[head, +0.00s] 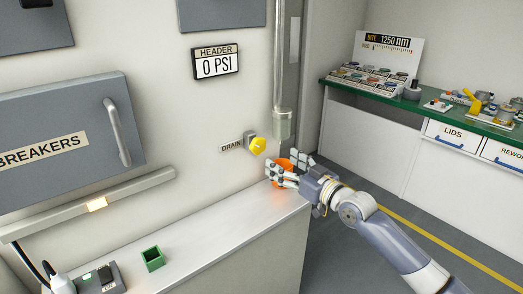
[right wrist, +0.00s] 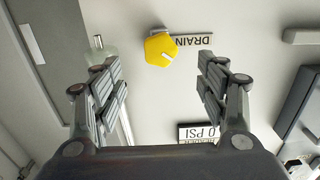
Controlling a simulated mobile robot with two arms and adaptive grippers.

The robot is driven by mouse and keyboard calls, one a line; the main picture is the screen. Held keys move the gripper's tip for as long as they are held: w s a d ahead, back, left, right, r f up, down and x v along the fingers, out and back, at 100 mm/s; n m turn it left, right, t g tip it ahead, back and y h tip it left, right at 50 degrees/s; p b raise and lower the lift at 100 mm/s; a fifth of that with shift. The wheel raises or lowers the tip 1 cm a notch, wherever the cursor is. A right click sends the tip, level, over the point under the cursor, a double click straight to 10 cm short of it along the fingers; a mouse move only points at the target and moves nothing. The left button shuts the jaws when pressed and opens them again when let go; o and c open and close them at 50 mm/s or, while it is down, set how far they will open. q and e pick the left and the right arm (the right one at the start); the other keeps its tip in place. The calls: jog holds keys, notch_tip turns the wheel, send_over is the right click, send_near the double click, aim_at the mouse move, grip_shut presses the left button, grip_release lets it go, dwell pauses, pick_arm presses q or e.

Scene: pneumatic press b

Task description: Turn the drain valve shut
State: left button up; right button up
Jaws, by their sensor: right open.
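The drain valve is a yellow faceted knob (head: 258,146) on the pale wall, right of a DRAIN label (head: 231,147). It carries a small pale mark. In the right wrist view the knob (right wrist: 160,48) shows upside down, between and beyond the two fingers, with the mark toward its lower right. My right gripper (head: 283,168) is open and empty, a little below and right of the knob in the head view. It does not touch the knob. My left gripper is out of view.
A metal counter (head: 215,222) runs below the valve, with a green open box (head: 152,259) on it. An orange object (head: 284,162) is partly hidden behind my right fingers. A vertical pipe (head: 283,75) stands above right. The header display (head: 215,62) reads 0 PSI.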

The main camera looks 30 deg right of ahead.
aim_at(260, 148)
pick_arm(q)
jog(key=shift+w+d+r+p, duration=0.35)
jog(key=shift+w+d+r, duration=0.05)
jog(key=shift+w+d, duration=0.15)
pick_arm(e)
jog(key=shift+w+a, duration=0.2)
jog(key=shift+w, duration=2.45)
jog(key=shift+w+a, duration=0.2)
jog(key=shift+w, duration=2.45)
jog(key=c, duration=1)
